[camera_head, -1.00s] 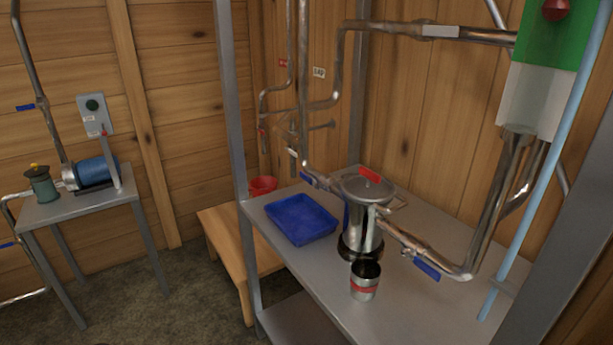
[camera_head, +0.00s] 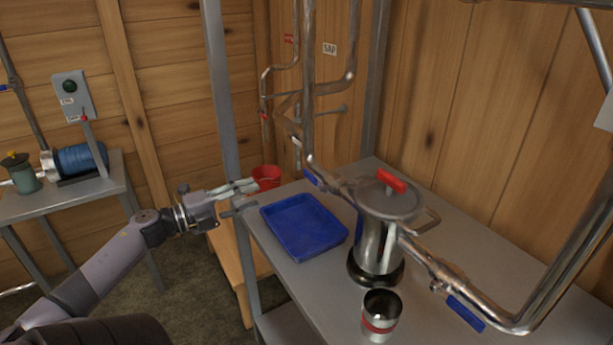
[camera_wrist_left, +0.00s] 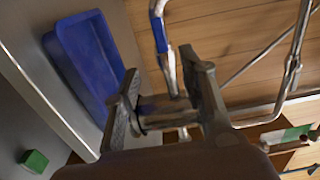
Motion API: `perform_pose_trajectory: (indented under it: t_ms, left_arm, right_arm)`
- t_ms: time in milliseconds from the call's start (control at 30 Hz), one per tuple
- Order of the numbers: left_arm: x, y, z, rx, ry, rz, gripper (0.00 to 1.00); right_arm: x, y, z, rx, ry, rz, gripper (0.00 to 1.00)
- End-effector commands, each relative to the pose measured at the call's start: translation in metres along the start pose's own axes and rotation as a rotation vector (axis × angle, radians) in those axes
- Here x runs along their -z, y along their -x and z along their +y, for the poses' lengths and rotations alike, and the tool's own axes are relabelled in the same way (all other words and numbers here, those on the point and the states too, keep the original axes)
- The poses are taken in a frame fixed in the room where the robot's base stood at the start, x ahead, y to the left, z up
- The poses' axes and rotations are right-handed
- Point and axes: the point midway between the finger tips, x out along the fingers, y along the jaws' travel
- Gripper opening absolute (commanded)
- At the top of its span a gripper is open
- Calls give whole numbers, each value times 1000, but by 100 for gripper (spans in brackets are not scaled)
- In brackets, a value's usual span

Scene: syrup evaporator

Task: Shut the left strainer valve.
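The strainer (camera_head: 378,240) is a steel pot with a red-handled lid on the grey bench. The left strainer valve (camera_head: 311,177) has a blue handle on the pipe at the pot's left side. The right valve (camera_head: 465,313) has a blue handle on the pipe at the pot's right. My left gripper (camera_head: 250,197) is open and empty, near the bench's left edge, left of the left valve and apart from it. In the left wrist view my gripper (camera_wrist_left: 165,112) shows its fingers spread, with a blue handle (camera_wrist_left: 160,35) on a pipe beyond them. My right gripper is out of view.
A blue tray (camera_head: 304,247) lies on the bench between my left gripper and the strainer. A steel cup (camera_head: 380,325) with a red band stands in front of the pot. The bench's upright post (camera_head: 222,95) is close to my left arm. A red bucket (camera_head: 266,176) is behind the gripper.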

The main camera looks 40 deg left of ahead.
Motion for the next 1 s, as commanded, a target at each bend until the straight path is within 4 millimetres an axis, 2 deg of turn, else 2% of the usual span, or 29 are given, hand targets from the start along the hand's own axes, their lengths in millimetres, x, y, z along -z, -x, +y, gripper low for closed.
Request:
perform_pose_trajectory:
  t_ms: [200,600,800,1000]
  left_arm:
    - [-1,-45,-3,3,-1,0,38]
    - [-2,-121,-2,4,3,-4,38]
    - [-2,-146,-1,3,4,-5,38]
    - [-2,-158,0,1,4,-5,38]
  right_arm:
    - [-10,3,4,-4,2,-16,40]
    - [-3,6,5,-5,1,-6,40]
    - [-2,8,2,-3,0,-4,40]
    - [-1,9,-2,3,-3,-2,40]
